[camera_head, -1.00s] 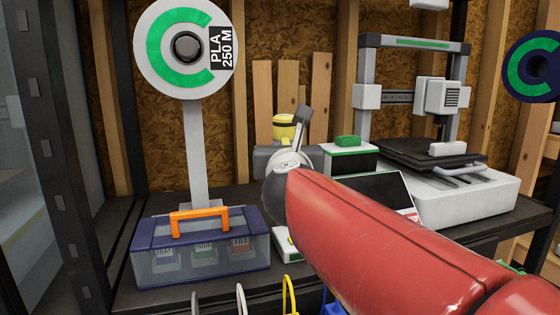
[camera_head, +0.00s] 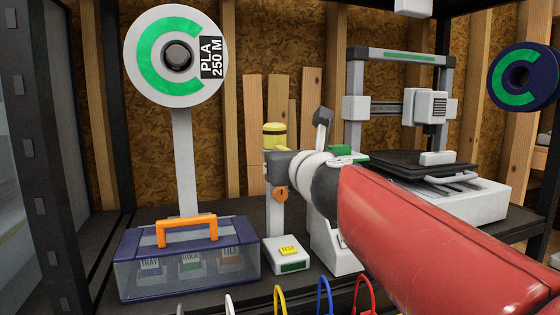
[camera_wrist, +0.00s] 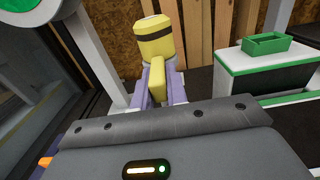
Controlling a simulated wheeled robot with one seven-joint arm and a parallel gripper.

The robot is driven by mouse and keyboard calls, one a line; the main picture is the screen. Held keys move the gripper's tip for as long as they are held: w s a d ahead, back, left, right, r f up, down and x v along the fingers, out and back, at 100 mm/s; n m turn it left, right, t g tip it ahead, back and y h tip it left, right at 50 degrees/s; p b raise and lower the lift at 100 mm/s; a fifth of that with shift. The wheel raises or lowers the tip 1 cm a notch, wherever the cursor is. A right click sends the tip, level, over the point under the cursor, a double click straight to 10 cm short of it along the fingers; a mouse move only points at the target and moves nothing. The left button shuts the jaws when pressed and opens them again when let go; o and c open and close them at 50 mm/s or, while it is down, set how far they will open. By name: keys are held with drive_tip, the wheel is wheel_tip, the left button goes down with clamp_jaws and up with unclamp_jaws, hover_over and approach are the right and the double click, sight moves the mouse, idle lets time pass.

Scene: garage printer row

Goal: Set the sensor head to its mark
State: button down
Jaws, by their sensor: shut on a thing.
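The sensor head seems to be the yellow cylinder with a dark band (camera_head: 274,137); I cannot read a name on it. In the wrist view the yellow piece (camera_wrist: 155,42) has a narrower stem going down between my lavender fingers. My gripper (camera_wrist: 158,95) is shut on that stem, and the cylinder stands above the fingers, slightly tilted in that view. In the head view my grey gripper body hides the fingers. A pale post with an orange knob (camera_head: 281,194) shows just below it; I cannot tell if they touch. I cannot make out the mark.
A small box with a yellow TEST label (camera_head: 288,252) stands below. A clear blue-lidded case (camera_head: 188,262) and a spool on a post (camera_head: 176,56) are at left. A printer (camera_head: 480,205) is at right. A white case with a green tray (camera_wrist: 266,42) is close by. Coloured loops line the front.

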drive_tip(key=shift+d+y, duration=0.1)
drive_tip(key=shift+y, duration=0.2)
drive_tip(key=shift+w+d+r+n+g+y+p, duration=0.15)
drive_tip(key=shift+w+d+n+g+y, duration=0.3)
drive_tip(key=shift+n+g+y, duration=0.65)
drive_tip(key=shift+w+d+f+n+g+y+p, duration=0.2)
drive_tip(key=shift+d+n+g+y, duration=0.3)
drive_tip(key=shift+n+g+y, duration=0.85)
drive_tip(key=shift+w+d+r+n+g+y+p, duration=0.15)
drive_tip(key=shift+w+d+n+g+y, duration=0.3)
drive_tip(key=shift+n+y, duration=0.85)
drive_tip(key=shift+g+y, duration=0.3)
drive_tip(key=shift+y, duration=0.25)
drive_tip(key=c, duration=1.4)
unclamp_jaws()
